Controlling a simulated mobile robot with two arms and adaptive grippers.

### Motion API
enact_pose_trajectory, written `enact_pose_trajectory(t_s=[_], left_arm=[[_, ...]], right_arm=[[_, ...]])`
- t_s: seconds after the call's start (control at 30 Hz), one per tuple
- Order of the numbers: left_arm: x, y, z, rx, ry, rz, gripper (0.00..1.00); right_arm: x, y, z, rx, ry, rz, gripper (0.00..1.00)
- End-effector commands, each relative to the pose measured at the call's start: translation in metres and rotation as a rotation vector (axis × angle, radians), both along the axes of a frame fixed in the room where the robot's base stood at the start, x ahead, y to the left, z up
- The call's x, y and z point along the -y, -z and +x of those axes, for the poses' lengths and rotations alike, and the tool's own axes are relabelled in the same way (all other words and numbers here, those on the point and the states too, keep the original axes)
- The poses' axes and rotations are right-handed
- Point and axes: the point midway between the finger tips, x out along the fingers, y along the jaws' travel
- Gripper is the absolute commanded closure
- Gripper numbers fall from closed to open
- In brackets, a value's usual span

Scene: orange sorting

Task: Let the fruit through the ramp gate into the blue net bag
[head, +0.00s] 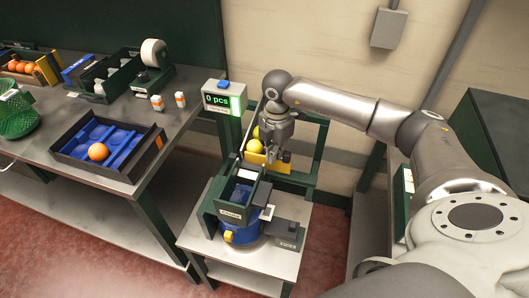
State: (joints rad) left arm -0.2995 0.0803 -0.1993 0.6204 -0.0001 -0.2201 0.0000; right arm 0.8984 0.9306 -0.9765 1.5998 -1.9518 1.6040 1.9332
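The ramp (318,150) has a green frame, with yellow fruit (256,146) lying in it behind a yellow gate board (256,159). The gate board stands across the ramp's lower end, and part of it is hidden by my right gripper. My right gripper (276,160) points down at the gate board; whether it touches it, and whether its fingers are open or shut, I cannot tell. The blue net bag (248,228) appears as a blue round shape under the green chute, mostly hidden by it. My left gripper is out of view.
A counter display (223,101) reads "0 pcs". A low grey stand (268,265) carries the chute and bag. On the left table, a black tray (118,182) with blue inserts holds one orange (98,151). A green basket (14,118) stands farther left.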

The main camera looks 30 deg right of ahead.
Motion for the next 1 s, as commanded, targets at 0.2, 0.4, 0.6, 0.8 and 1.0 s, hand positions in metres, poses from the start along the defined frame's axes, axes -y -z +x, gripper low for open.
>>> enact_pose_trajectory(t_s=[0.2,0.4,0.6,0.8,1.0], left_arm=[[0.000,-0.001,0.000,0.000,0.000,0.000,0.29],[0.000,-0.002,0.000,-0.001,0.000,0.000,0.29],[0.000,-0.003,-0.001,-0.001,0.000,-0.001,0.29],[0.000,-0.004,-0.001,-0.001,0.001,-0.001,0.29],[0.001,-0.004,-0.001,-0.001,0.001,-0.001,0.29]], right_arm=[[0.006,0.003,-0.010,-0.009,-0.001,-0.002,1.00],[0.011,0.004,-0.016,-0.012,0.000,-0.002,1.00],[0.016,0.004,-0.022,-0.011,-0.001,-0.001,1.00],[0.021,0.004,-0.028,-0.011,-0.001,-0.001,1.00],[0.026,0.004,-0.034,-0.011,-0.001,-0.002,1.00]])
